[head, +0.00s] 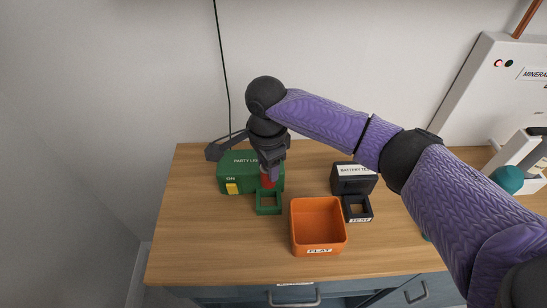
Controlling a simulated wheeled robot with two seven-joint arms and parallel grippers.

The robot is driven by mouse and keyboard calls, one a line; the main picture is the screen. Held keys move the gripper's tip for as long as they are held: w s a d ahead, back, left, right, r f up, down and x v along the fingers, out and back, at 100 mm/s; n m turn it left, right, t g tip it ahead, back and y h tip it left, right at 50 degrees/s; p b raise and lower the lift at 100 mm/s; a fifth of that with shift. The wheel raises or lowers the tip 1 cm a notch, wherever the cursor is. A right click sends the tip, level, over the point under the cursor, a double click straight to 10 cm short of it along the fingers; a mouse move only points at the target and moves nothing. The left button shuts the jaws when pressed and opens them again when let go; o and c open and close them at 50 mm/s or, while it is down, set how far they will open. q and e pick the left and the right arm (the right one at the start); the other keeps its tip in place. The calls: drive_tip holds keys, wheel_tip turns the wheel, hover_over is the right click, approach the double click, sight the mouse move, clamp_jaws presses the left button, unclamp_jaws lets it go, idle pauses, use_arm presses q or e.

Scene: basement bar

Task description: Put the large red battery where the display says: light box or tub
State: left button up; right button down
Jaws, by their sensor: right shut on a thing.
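My right gripper (268,166), on the purple-sleeved arm, is shut on the large red battery (268,179). It holds the battery upright at the right front of the green party light box (234,172), just above or in its square green holder (268,209); I cannot tell which. The gripper hides the battery's top. The dark battery tester (352,180) stands to the right, its square holder marked TEST (358,208) empty. I can read no result on it. The orange tub (318,241), marked FLAT, is empty. My left gripper is not in view.
All these stand on a wooden counter (190,245) against a wall. A white machine (500,90) with a teal round part (509,179) stands at the right. The counter's left and left front are clear. A handled drawer (294,296) is below the front edge.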

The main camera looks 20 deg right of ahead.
sight(268, 183)
drive_tip(key=shift+f+b, duration=2.8)
drive_tip(key=shift+b, duration=0.45)
drive_tip(key=shift+f, duration=0.5)
drive_tip(key=shift+s+f, duration=0.15)
drive_tip(key=shift+f, duration=0.6)
drive_tip(key=shift+w+f, duration=0.2)
drive_tip(key=shift+f, duration=0.25)
drive_tip(key=shift+c, duration=0.7)
unclamp_jaws()
drive_tip(key=shift+s+r, duration=0.1)
drive_tip(key=shift+r, duration=0.1)
